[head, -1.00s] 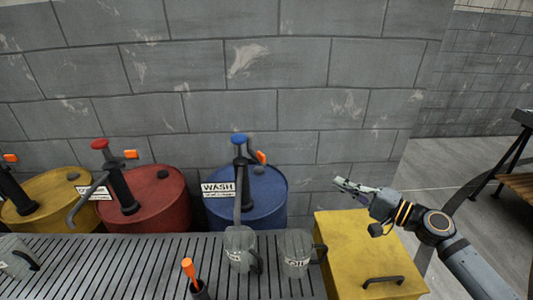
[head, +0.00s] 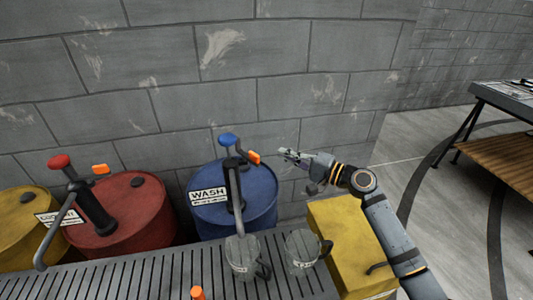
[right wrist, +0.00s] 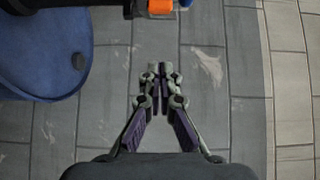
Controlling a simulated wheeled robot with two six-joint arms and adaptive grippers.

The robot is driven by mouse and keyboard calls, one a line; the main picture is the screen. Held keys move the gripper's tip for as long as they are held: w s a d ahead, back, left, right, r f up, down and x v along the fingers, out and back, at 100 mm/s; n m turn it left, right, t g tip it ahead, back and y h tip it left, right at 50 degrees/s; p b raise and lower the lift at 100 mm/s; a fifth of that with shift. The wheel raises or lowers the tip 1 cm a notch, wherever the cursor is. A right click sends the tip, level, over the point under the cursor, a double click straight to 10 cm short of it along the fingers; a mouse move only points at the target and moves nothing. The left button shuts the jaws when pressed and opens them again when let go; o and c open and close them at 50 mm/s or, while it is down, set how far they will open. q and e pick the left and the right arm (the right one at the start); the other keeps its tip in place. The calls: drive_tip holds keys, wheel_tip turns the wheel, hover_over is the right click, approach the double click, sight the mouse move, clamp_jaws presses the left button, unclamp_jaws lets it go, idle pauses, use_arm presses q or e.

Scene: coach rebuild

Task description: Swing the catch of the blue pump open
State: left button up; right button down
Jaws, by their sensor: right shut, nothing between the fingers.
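The blue pump (head: 229,140) with its blue knob stands on the blue drum (head: 262,190), which carries a WASH label. Its orange catch (head: 253,157) sticks out to the right of the pump head. In the right wrist view the orange catch (right wrist: 160,7) shows at the top edge, and part of the blue drum (right wrist: 45,60) at upper left. My right gripper (head: 283,152) is shut and empty, a little right of the catch and apart from it. In the right wrist view the shut fingers (right wrist: 160,70) lie below the catch. My left gripper is not in view.
A red drum (head: 140,215) with a red-knobbed pump and a yellow drum (head: 15,225) stand to the left. Two grey jugs (head: 302,250) stand on the slatted bench (head: 130,275), one under the blue pump's spout. A yellow box (head: 340,225) is at right. The block wall rises behind.

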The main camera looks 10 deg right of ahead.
sight(259, 160)
use_arm(q)
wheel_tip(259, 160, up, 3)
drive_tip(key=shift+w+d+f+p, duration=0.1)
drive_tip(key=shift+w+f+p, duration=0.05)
drive_tip(key=shift+p, duration=0.95)
use_arm(e)
drive_tip(key=a, duration=0.6)
drive_tip(key=shift+w, duration=0.25)
drive_tip(key=shift+s+a+r+m+t+h+p, duration=0.25)
drive_tip(key=shift+s+a+m+t+h+p, duration=0.25)
drive_tip(key=shift+p, duration=0.75)
drive_tip(key=shift+s+a+f+h, duration=0.2)
drive_tip(key=shift+s+a+h, duration=0.1)
drive_tip(key=shift+a+h, duration=0.15)
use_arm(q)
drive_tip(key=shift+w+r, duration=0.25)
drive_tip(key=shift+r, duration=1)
use_arm(e)
drive_tip(key=shift+f, duration=0.1)
